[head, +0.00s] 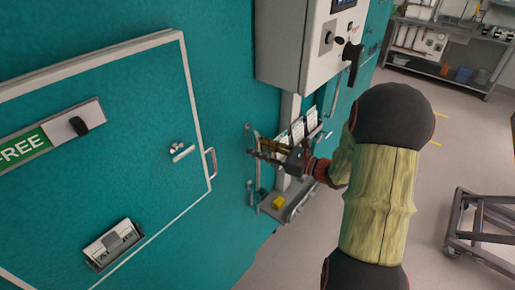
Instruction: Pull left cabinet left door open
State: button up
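A teal cabinet door (130,140) with a pale frame fills the left of the head view and looks shut. A small pale bar handle (211,163) sits at its right edge, and a small latch (181,151) is left of it. My gripper (262,148) is right of the door handle, apart from it in the picture, in front of a wall rack. Its fingers are small and overlap the rack, so I cannot tell whether they are open, shut or touching anything. My arm reaches in from the right.
The wall rack (289,208) holds papers and a yellow item (278,203). A grey control box (300,50) with knobs juts out above it. A metal cart (482,225) stands at right and a shelf (450,70) at the back. Floor between them is clear.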

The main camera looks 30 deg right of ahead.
jog(key=shift+w+a, duration=0.15)
jog(key=shift+w, duration=0.05)
jog(key=shift+c, duration=0.6)
grip_shut()
